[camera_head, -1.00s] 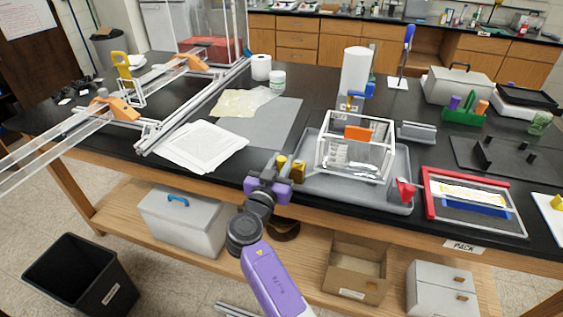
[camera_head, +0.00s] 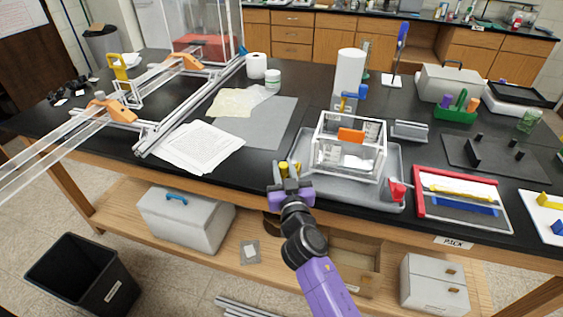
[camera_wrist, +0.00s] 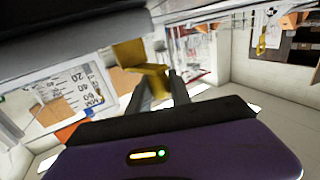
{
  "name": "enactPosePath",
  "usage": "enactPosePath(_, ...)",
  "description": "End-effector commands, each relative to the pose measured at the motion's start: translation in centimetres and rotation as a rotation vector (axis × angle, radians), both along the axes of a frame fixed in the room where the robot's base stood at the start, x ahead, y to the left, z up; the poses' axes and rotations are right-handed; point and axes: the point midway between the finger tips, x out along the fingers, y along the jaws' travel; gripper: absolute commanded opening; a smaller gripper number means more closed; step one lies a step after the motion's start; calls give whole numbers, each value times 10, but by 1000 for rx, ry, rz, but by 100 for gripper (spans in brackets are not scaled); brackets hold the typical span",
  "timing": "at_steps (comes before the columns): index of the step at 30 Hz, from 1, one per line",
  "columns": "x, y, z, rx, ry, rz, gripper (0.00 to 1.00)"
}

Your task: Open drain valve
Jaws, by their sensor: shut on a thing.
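A clear-walled tank with a white frame (camera_head: 351,147) and an orange label stands in a grey tray (camera_head: 305,200) near the table's front edge. A yellow piece (camera_head: 283,169), which looks like the drain valve handle, is at the tray's left front. My gripper (camera_head: 290,176) is at this piece, its fingers pointing up and away from the body. In the wrist view the yellow piece (camera_wrist: 138,60) lies at the fingertips (camera_wrist: 160,84), and the jaws are shut on it. The tank's scale markings (camera_wrist: 75,88) show to its left. The valve body is mostly hidden.
Papers (camera_head: 198,147) and a grey mat (camera_head: 262,122) lie left of the tray. An open box stands on the lower shelf below.

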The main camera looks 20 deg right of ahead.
Motion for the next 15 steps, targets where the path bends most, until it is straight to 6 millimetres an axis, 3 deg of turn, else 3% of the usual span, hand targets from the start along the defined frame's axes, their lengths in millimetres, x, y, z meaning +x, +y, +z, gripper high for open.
enactPosePath(15,-1,0,0,0,-1,38,0)
